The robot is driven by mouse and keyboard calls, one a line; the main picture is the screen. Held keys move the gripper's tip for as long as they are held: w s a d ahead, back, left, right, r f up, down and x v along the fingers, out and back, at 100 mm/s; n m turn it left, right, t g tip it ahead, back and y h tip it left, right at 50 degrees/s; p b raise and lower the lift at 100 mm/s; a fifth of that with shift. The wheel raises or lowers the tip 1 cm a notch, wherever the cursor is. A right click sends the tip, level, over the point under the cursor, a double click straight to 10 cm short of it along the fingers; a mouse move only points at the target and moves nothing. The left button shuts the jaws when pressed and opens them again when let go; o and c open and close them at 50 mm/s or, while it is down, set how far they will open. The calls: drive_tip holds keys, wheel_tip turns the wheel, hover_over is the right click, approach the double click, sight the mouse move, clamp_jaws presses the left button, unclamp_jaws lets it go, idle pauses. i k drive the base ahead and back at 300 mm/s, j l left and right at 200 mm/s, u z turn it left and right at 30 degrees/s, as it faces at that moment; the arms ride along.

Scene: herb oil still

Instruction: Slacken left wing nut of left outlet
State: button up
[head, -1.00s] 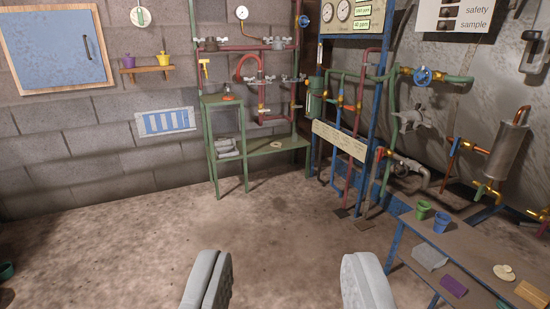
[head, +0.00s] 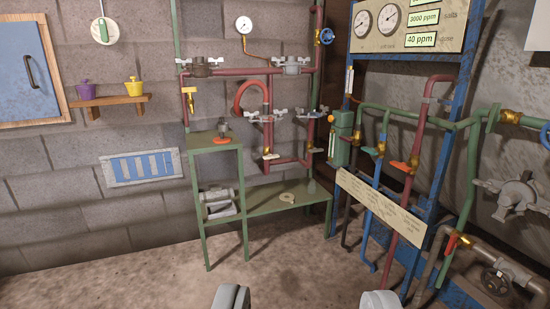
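Red pipework stands against the block wall in the head view. Its upper pipe has a dark winged fitting (head: 207,66) on the left and a pale winged fitting (head: 291,65) on the right. Lower down, another winged fitting (head: 266,116) sits under the red hooked pipe (head: 250,91), and one more (head: 311,114) sits to its right. I cannot tell for sure which is the left outlet, and the single wing nuts are small. My gripper (head: 306,299) is open and empty at the bottom edge, well short of the pipework, with only its fingertips showing.
A green stand (head: 241,188) with a low shelf stands below the pipes. To the right are a blue frame (head: 448,123) with gauges and a leaning sign (head: 381,208). A wall shelf (head: 109,102) holds two small pots. The floor before the stand is clear.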

sight(246, 113)
drive_tip(key=i+u, duration=0.15)
drive_tip(key=i, duration=0.4)
drive_tip(key=i+l+u, duration=0.15)
drive_tip(key=i, duration=0.35)
drive_tip(key=i+j, duration=0.1)
drive_tip(key=i, duration=1.35)
drive_tip(key=i+j+z, duration=0.1)
drive_tip(key=i, duration=0.65)
